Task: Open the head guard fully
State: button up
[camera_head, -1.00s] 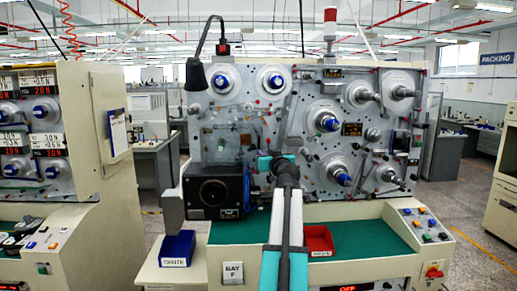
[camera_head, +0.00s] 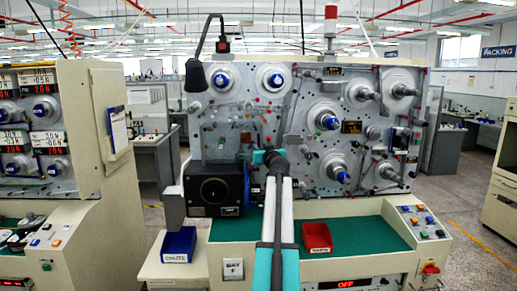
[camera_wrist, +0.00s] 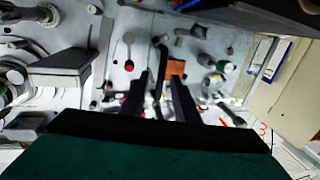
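The winding machine's upright grey face (camera_head: 300,115) fills the middle of the head view. A faint clear pane, which looks like the head guard (camera_head: 230,135), covers its left part above a black box. Its edges and handle are hard to make out, so I cannot tell how far open it is. My gripper (camera_head: 264,157) is in front of the machine face, just right of the black box and partly hidden by my arm. In the wrist view my gripper (camera_wrist: 159,98) has its two dark fingers apart. A thin dark bar (camera_wrist: 158,75) shows between them; contact cannot be told.
The black box (camera_head: 214,190) with a round opening stands close left of my gripper. Blue-capped spindles stick out from the face. A black lamp (camera_head: 196,75) hangs upper left.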

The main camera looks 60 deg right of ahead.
jog(key=shift+c, duration=0.3)
grip_shut()
